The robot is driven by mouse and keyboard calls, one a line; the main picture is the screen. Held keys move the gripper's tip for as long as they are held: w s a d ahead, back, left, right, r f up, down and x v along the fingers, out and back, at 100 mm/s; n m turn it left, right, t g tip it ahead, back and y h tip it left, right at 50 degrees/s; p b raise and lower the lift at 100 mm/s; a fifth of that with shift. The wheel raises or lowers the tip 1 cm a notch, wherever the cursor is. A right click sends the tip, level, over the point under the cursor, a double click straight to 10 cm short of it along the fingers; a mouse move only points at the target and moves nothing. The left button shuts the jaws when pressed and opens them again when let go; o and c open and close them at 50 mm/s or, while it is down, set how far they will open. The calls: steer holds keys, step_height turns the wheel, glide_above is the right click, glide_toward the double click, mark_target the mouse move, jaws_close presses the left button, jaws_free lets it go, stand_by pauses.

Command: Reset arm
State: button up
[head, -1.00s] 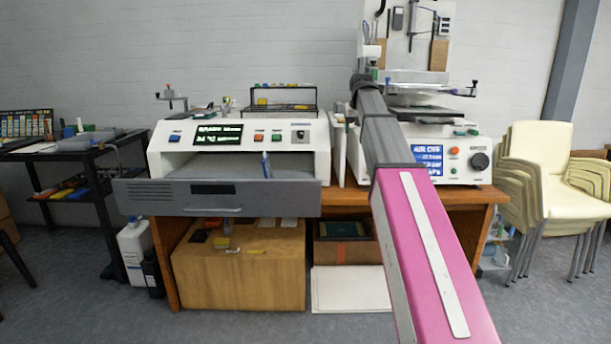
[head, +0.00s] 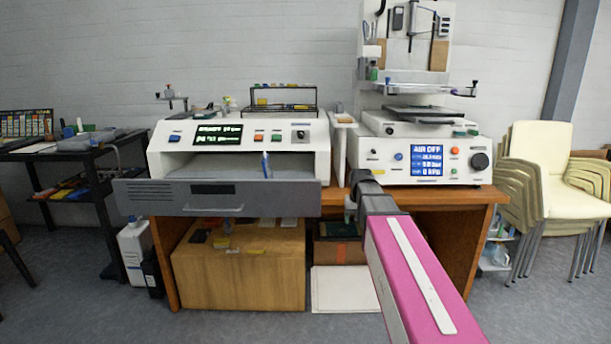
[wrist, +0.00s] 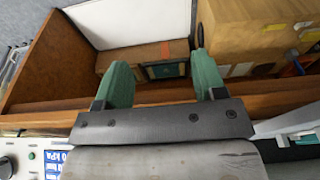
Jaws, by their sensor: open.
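My gripper (wrist: 162,78) is open in the wrist view, its two green fingers apart with nothing between them. It is close to the front edge of the wooden table, with the shelf space below in view past the fingers. In the head view my pink arm reaches in from the lower right, and its dark wrist end is in front of the table edge, below and left of the pad printer (head: 428,160). The fingers are mostly hidden there. The printer's blue screen (head: 427,160) reads "AIR OFF".
A white machine with an open grey drawer (head: 217,198) stands left on the table (head: 470,215). A wooden box (head: 240,268) and a white panel (head: 350,290) are below. A black shelf cart (head: 75,160) stands left, stacked cream chairs (head: 545,170) right.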

steer(key=s+f+g, duration=0.2)
steer(key=s+f, duration=1.8)
steer(key=shift+s, duration=0.35)
steer(key=shift+c, duration=0.3)
